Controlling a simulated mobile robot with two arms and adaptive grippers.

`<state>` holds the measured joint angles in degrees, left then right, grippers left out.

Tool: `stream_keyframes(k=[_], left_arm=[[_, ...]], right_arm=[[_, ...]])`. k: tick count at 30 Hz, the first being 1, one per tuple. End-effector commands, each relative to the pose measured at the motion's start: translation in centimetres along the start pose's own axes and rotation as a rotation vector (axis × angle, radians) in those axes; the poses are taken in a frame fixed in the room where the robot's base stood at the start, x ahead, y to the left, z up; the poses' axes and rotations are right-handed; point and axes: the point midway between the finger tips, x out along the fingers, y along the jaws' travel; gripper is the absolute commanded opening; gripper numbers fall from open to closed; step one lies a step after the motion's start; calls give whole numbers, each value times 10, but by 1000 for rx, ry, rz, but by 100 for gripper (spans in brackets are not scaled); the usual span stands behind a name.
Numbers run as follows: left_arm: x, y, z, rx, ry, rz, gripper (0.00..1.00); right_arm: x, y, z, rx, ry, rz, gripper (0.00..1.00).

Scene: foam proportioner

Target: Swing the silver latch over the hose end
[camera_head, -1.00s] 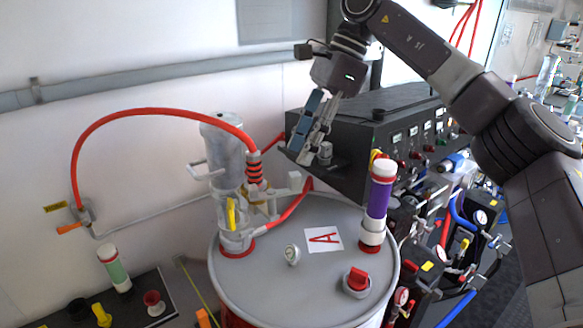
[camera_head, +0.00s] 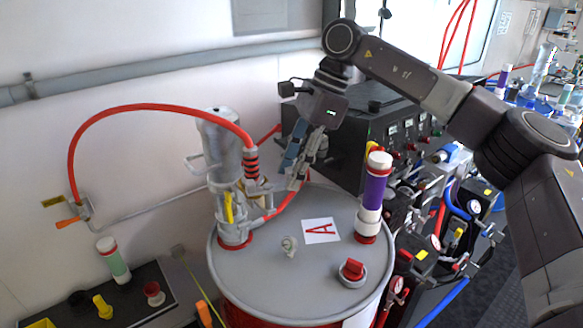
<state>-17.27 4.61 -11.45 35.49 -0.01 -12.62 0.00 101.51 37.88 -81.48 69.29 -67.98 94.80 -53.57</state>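The red hose (camera_head: 150,106) arcs from the wall and comes down into a ribbed red-and-black hose end (camera_head: 251,162) at the silver pump (camera_head: 216,150) on the drum. The silver latch (camera_head: 270,186) appears to be among the small silver fittings just right of and below the hose end; its exact shape and position are hard to make out. My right gripper (camera_head: 293,176) points down just right of these fittings, close to them. Whether it touches them, and how far its fingers are apart, I cannot tell. My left gripper is not in view.
A dark control box (camera_head: 355,135) stands behind my gripper.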

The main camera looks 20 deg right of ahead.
Motion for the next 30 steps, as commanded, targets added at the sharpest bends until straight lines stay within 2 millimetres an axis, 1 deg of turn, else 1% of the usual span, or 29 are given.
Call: stream_keyframes(k=[1, 9, 11, 16, 20, 26, 30], left_arm=[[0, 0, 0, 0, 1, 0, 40], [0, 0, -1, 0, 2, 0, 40], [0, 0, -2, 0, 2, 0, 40], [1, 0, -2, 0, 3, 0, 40], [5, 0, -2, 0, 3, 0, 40], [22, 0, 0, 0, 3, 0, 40], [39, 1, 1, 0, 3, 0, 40]], right_arm=[[0, 0, 0, 0, 0, 0, 35], [0, 0, 0, 0, 0, 0, 5], [0, 0, 0, 0, 0, 0, 0], [0, 0, 0, 2, 0, -2, 0], [1, 1, -1, 18, 0, -9, 0], [4, 6, -1, 96, -1, -41, 0], [6, 11, -1, 188, -1, -82, 0]])
